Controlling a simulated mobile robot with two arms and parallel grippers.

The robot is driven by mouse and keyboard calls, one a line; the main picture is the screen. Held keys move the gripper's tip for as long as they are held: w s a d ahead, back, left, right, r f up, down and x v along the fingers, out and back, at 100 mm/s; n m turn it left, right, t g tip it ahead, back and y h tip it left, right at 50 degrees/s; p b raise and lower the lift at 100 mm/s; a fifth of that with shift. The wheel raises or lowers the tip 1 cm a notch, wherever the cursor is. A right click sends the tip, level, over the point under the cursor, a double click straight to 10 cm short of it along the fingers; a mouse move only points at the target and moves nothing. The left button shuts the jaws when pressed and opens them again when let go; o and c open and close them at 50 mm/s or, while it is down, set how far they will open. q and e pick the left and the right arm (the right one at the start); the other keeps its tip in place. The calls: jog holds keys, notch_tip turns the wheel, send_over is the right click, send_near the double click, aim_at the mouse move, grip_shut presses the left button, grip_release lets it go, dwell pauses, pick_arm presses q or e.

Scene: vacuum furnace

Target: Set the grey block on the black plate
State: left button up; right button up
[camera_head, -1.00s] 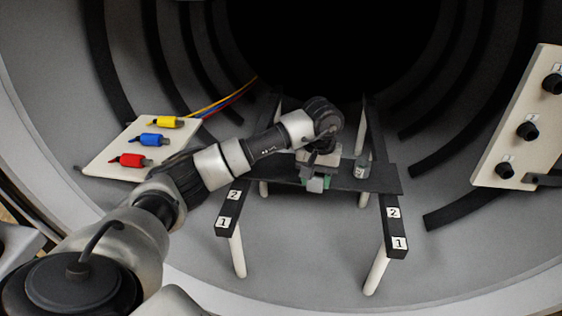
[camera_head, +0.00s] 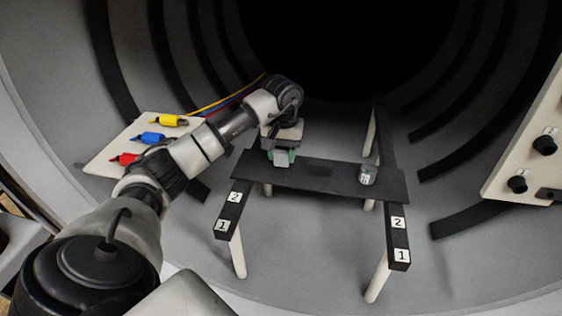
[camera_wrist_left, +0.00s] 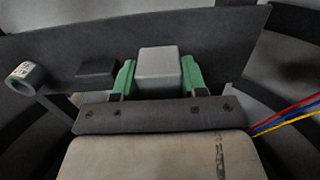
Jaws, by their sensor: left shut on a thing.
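The black plate (camera_head: 335,179) lies across two dark rails on pale legs; it also shows in the wrist view (camera_wrist_left: 215,40). My left gripper (camera_head: 282,156) is near the plate's left end. Its green fingers (camera_wrist_left: 157,82) are shut on the grey block (camera_wrist_left: 158,66), one on each side. The block also shows in the head view (camera_head: 282,158), at the lower end of the gripper. It overlaps the plate in both views; I cannot tell if they touch. My right gripper is not in view.
A small black block (camera_head: 320,170) and a labelled grey cylinder (camera_head: 367,175) sit on the plate, right of the gripper. A panel (camera_head: 108,150) with yellow, blue and red connectors stands at left. A knob panel (camera_head: 530,160) is at right. The plate's middle is otherwise clear.

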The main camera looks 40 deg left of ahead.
aim_at(281, 166)
pick_arm(q)
notch_tip(281, 166, down, 4)
jog(key=shift+s+a+r+p, duration=0.1)
jog(key=shift+r+p, duration=0.05)
jog(key=shift+p, duration=0.5)
jog(key=shift+f, duration=0.25)
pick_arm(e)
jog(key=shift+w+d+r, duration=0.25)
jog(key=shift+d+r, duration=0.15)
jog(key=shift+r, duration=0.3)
pick_arm(q)
jog(key=o, duration=0.5)
jog(key=shift+f, duration=0.15)
jog(key=o, duration=0.5)
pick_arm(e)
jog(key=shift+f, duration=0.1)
